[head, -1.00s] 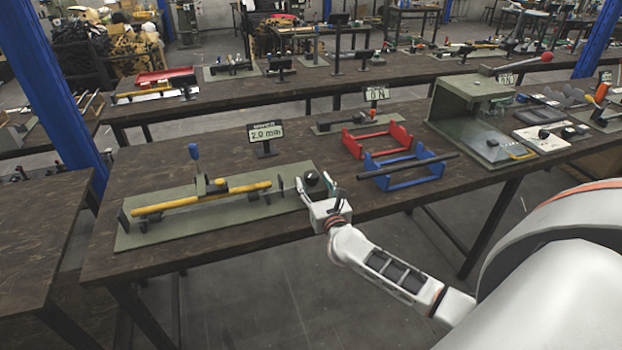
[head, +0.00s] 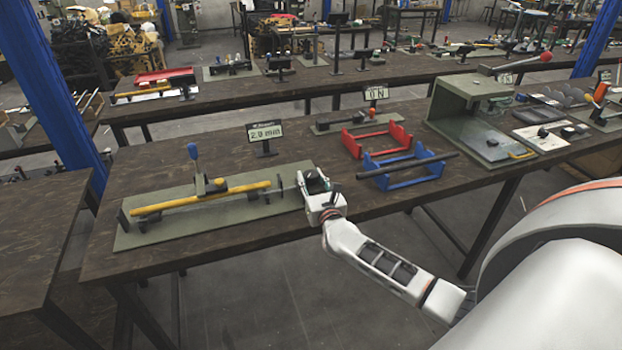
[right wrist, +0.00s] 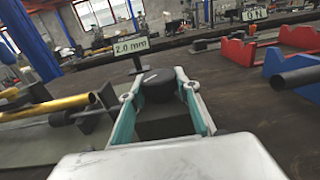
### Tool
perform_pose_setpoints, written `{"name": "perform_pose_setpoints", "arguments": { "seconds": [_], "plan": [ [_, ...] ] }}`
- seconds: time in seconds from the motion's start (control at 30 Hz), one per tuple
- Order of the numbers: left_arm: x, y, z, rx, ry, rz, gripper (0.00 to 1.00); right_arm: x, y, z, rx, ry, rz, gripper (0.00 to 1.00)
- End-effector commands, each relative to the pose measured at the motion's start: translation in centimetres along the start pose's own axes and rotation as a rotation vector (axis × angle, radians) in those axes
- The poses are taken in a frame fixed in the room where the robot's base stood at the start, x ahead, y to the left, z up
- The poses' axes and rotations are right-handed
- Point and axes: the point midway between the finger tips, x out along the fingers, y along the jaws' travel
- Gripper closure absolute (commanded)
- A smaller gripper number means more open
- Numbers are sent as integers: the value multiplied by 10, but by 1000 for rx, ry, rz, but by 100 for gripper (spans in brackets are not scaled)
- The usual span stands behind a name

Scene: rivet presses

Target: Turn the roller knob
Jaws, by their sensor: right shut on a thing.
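The roller knob (right wrist: 157,86) is a black round knob at the right end of a green-grey fixture plate (head: 150,235). In the right wrist view it sits between the two teal-lined fingers of my right gripper (right wrist: 158,95). My right gripper (head: 313,183) is shut on the knob in the head view, its fingers on either side. A yellow roller bar (head: 210,198) lies along the fixture, with a blue-tipped lever (head: 193,153) standing over it. My left gripper is not in view.
A display reading 2.0 mm (head: 265,135) stands behind the fixture. A red stand (head: 375,142) and a blue stand (head: 408,172) with a dark bar lie to the right. A green-grey press (head: 468,118) stands farther right.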

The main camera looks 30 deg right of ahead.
Motion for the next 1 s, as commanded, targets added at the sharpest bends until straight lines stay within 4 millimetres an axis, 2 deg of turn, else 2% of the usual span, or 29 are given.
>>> {"name": "perform_pose_setpoints", "arguments": {
  "seconds": [0.37,0.6,0.67,1.0],
  "plan": [
    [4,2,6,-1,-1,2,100,0,3,-2,8,2,-207,90],
    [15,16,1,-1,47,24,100,0,3,-7,7,3,-419,90],
    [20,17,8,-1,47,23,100,0,3,-8,8,5,-470,90],
    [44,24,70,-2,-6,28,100,0,2,-10,0,8,-697,90]
  ]
}}
